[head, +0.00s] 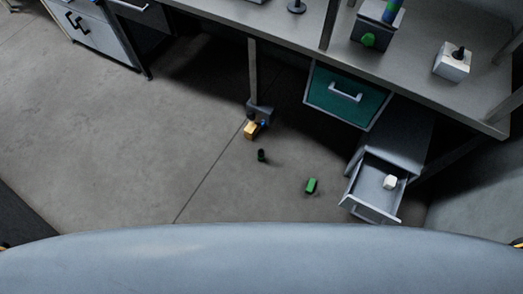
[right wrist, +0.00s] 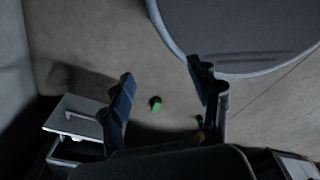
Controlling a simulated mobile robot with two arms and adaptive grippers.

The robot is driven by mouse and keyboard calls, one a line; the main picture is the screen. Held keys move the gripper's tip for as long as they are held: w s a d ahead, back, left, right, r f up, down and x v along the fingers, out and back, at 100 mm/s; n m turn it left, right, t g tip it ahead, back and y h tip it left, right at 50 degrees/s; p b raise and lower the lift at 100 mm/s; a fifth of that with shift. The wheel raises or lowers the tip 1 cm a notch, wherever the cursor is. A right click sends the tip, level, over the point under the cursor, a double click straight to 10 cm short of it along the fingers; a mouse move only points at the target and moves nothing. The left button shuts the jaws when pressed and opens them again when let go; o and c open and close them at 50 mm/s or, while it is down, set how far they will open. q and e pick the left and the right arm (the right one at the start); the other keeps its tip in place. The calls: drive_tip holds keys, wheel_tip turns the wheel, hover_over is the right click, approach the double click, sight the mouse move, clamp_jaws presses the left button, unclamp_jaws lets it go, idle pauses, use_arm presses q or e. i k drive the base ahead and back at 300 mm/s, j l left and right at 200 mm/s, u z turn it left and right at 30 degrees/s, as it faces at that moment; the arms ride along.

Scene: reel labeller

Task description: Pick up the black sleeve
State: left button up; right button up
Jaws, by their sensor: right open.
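A small black piece, which looks like the black sleeve (head: 261,156), stands on the floor in the head view, between a yellow block and a green piece. I cannot make out the black sleeve surely in that view; a small dark green shape (right wrist: 198,120) shows beside the right finger. My left gripper is in neither view.
A green piece (head: 311,185) and a yellow block (head: 251,131) lie on the floor, the block by a bench leg. An open grey drawer (head: 364,205) holding a white piece (head: 390,182) juts out at the right. The workbench (head: 420,85) overhangs; floor to the left is clear.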

sight(260, 152)
drive_tip(key=z, duration=0.2)
drive_tip(key=i+j+z, duration=0.15)
drive_tip(key=z, duration=0.25)
drive_tip(key=i+j+z, duration=0.1)
drive_tip(key=j+z, duration=0.25)
drive_tip(key=i+j+z, duration=0.1)
drive_tip(key=j+z, duration=0.3)
